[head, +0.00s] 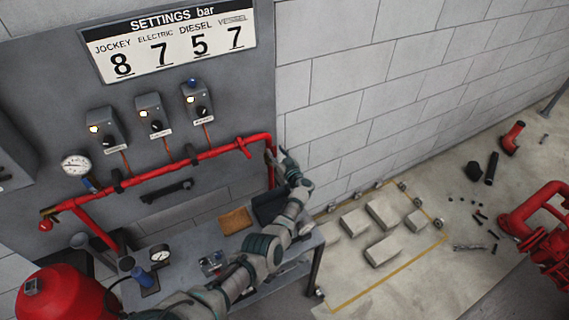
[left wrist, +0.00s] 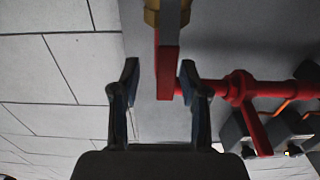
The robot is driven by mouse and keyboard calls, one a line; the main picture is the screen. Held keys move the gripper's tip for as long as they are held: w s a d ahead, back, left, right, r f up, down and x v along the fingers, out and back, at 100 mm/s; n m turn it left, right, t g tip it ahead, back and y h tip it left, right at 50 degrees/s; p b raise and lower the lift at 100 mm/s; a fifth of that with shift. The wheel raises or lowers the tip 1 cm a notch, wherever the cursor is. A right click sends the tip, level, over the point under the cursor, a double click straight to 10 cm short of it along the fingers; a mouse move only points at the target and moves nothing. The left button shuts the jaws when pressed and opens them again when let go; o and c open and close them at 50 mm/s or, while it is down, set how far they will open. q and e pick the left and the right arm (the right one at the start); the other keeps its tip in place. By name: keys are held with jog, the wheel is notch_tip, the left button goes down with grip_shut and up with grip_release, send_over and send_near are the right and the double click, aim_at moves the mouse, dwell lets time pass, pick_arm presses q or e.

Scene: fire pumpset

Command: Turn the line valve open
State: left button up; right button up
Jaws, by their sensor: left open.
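In the left wrist view a flat red lever (left wrist: 168,72) hangs from a brass-coloured valve body (left wrist: 167,12) at the top edge. My left gripper (left wrist: 159,75) is open, with one finger on each side of the lever. A gap shows on both sides, narrower at the right finger. In the head view my left gripper (head: 276,155) is at the right end of the red pipe (head: 210,155), by the wall corner. The valve itself is hard to make out there. My right gripper is not in view.
A settings board (head: 175,40) and several switch boxes (head: 154,115) are above the pipe. A grey bench (head: 190,285) stands below my arm. A red branch (left wrist: 258,132) is right of the lever in the wrist view. Blocks (head: 383,213) lie on the floor.

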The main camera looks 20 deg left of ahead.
pick_arm(q)
jog(key=v, duration=1.1)
jog(key=shift+f, duration=0.1)
